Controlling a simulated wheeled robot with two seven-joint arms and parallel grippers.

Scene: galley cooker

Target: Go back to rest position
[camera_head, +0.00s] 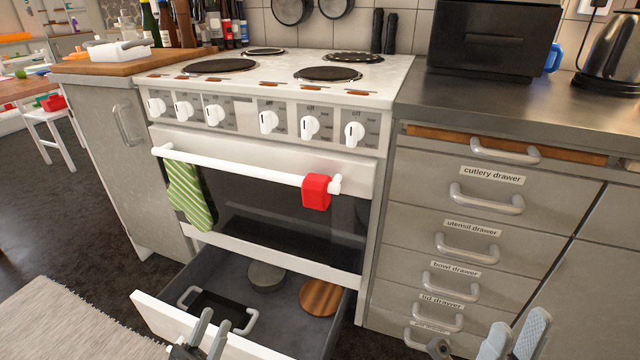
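My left gripper (215,317) shows at the bottom edge, left of the middle, in front of the pulled-out drawer (170,322) under the oven. Its two grey fingers point up, with a gap between them and nothing held. It overlaps the drawer front in the picture; I cannot tell whether it touches it. My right gripper (520,320) is at the bottom right, in front of the grey cabinet. Its two pale blue-grey fingers stand apart and are empty. The lower parts of both grippers are cut off by the frame.
A striped towel (188,195) and a red item (316,191) hang on the oven rail. Labelled drawers (470,230) stand right. Floor shows at left.

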